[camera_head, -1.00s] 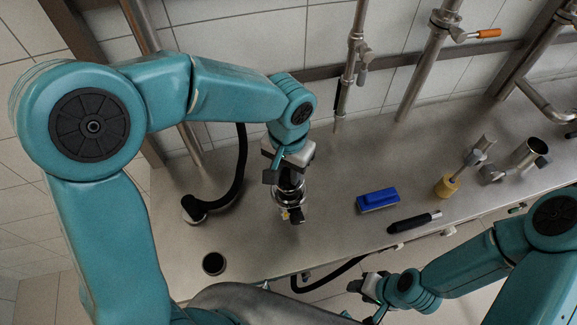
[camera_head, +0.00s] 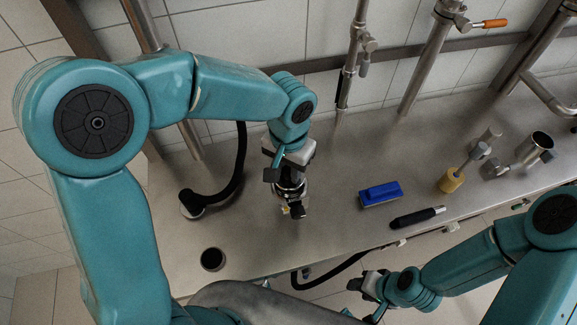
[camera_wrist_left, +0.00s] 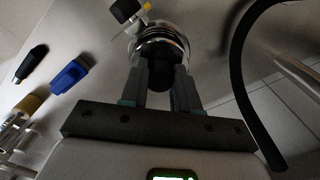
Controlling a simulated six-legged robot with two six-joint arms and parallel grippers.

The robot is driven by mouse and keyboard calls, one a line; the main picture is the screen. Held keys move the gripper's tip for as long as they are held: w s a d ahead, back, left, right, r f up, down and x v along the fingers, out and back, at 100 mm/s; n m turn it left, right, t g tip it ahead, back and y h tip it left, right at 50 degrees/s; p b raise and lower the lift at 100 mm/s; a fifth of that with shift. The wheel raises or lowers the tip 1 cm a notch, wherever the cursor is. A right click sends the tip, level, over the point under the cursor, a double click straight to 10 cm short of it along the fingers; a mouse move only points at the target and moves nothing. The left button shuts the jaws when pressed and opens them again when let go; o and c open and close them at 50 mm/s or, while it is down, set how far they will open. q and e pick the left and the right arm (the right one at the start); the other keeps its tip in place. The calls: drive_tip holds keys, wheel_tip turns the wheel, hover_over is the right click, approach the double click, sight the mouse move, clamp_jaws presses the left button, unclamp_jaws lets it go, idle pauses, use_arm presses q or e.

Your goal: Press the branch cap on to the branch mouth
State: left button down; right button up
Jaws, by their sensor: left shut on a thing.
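My left gripper (camera_head: 289,178) points down over the bench and is shut on a dark part, which I take to be the branch cap (camera_wrist_left: 160,76). In the left wrist view the dark part stands between the two fingers. Just beyond it is a shiny metal ring (camera_wrist_left: 160,42), with a small black and pale knob (camera_wrist_left: 125,10) at its side. In the head view the gripper and cap hide most of what is below. I cannot tell whether the cap touches a branch mouth. My right gripper (camera_head: 366,291) is at the bench's front edge, its jaws unclear.
A blue brush (camera_head: 380,194), a black-handled tool (camera_head: 418,217) and a yellow-ended tool (camera_head: 451,180) lie to the right. An open steel fitting (camera_head: 537,147) is farther right. A black hose (camera_head: 238,165) curves left of the gripper. A round dark opening (camera_head: 213,259) is at front left.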

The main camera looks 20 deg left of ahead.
use_arm(q)
drive_tip(key=shift+f+b, duration=0.45)
drive_tip(key=shift+f, duration=0.1)
drive_tip(key=shift+f, duration=0.15)
drive_tip(key=c, duration=1.3)
unclamp_jaws()
drive_tip(key=shift+f, duration=0.1)
drive_tip(key=o, duration=0.5)
drive_tip(key=shift+o, duration=0.2)
drive_tip(key=shift+r, duration=0.2)
wheel_tip(320, 180, up, 20)
drive_tip(key=p, duration=0.4)
